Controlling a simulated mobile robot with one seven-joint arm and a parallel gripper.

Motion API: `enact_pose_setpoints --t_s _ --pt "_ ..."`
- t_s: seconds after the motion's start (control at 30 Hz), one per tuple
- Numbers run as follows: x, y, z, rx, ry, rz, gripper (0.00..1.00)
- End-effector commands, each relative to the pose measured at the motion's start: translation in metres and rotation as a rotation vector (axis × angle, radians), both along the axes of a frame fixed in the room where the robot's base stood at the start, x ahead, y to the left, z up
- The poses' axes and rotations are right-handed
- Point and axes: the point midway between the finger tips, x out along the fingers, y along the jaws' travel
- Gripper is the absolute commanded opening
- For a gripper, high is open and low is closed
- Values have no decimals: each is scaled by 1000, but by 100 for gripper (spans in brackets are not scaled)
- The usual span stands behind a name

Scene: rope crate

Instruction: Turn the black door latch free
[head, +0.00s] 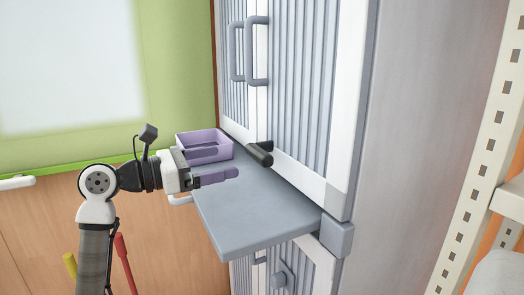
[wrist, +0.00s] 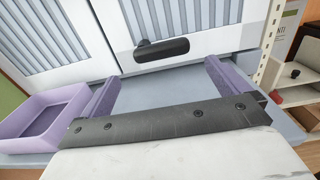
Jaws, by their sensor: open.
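The black door latch (head: 260,154) is a dark bar at the lower edge of the grey-and-white cabinet doors, just above the grey shelf. In the wrist view the latch (wrist: 162,50) lies nearly level, with a round pivot at its left end. My gripper (head: 236,174) is over the left part of the shelf, apart from the latch. In the wrist view its two purple fingers (wrist: 161,78) are spread wide with nothing between them, and the latch is beyond their tips. The cabinet doors (head: 305,85) look shut.
A purple open tray (head: 222,135) stands on the shelf behind my gripper. The grey shelf (head: 255,228) is otherwise bare. Grey door handles (head: 261,50) stick out above the latch. A cream perforated rack post (head: 475,180) stands at the right.

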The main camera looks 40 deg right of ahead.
Motion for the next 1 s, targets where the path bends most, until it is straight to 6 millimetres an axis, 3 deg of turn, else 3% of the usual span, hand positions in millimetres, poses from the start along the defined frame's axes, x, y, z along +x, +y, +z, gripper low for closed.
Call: enact_pose_setpoints --t_s 0.3,0.5,0.7,1.0 --pt "-18 -66 3 -4 1 -5 100" --pt "-25 -99 3 -4 3 -4 100" --pt "-28 -114 2 -6 2 -2 100" --pt "-29 -116 1 -6 2 0 100"
